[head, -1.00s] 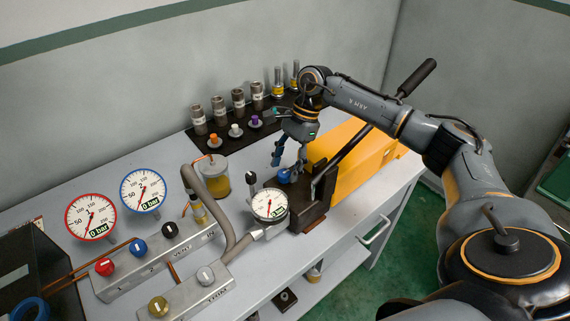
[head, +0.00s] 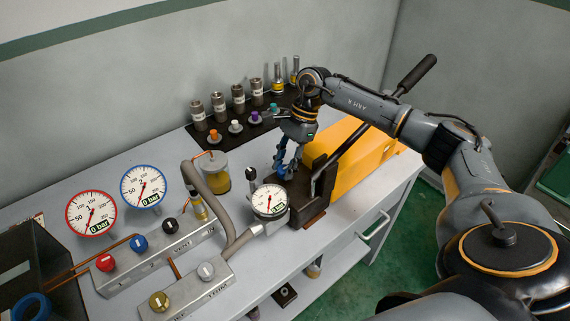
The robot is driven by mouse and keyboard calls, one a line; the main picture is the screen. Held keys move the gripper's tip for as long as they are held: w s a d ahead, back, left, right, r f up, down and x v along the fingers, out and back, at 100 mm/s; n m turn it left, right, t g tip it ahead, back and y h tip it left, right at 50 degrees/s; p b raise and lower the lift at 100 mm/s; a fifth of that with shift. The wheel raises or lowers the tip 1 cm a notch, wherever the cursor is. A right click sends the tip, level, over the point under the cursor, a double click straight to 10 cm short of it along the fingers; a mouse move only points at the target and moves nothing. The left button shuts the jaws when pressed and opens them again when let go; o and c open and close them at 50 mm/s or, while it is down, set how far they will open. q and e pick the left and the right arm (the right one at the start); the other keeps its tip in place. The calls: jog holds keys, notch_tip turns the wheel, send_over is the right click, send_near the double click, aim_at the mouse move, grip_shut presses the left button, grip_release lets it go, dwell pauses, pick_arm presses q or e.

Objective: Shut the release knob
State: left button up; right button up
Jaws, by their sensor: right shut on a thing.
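The blue release knob (head: 286,176) sits on the dark pump block (head: 308,208), at the front end of the yellow tank. My right gripper (head: 284,168) reaches down from above and is shut on the knob; its fingers hide most of it. I cannot tell how far the knob is turned. My left gripper is not in view.
A small gauge (head: 269,201) stands just left of the block, and the long pump lever (head: 375,120) rises over the yellow tank (head: 365,155). Two larger gauges reading 0 bar and a valve manifold (head: 150,258) are at left. Several metal fittings (head: 238,100) stand behind on a black mat.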

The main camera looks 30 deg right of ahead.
jog(key=m+b, duration=0.1)
jog(key=m, duration=0.1)
jog(key=m+t+b, duration=0.1)
jog(key=m+b, duration=0.1)
jog(key=shift+s+f+t, duration=0.1)
jog(key=shift+f+t, duration=0.1)
jog(key=shift+t, duration=0.1)
jog(key=m+b, duration=0.1)
jog(key=m, duration=0.1)
jog(key=m+t+b, duration=0.1)
jog(key=m, duration=0.1)
jog(key=shift+t+h+b, duration=0.3)
jog(key=shift+h+b, duration=0.05)
jog(key=shift+h, duration=0.05)
jog(key=m+t+h+b, duration=0.1)
jog(key=m+b, duration=0.1)
jog(key=m, duration=0.3)
jog(key=shift+s+a+b, duration=0.1)
jog(key=shift+b, duration=0.3)
jog(key=shift+r+m+t+h+b, duration=0.15)
jog(key=shift+m+h+b, duration=0.4)
jog(key=shift+m, duration=0.6)
jog(key=shift+m+t+h+b, duration=0.15)
jog(key=shift+m+h+b, duration=0.4)
jog(key=shift+m, duration=0.6)
jog(key=o, duration=1.2)
jog(key=shift+c, duration=0.2)
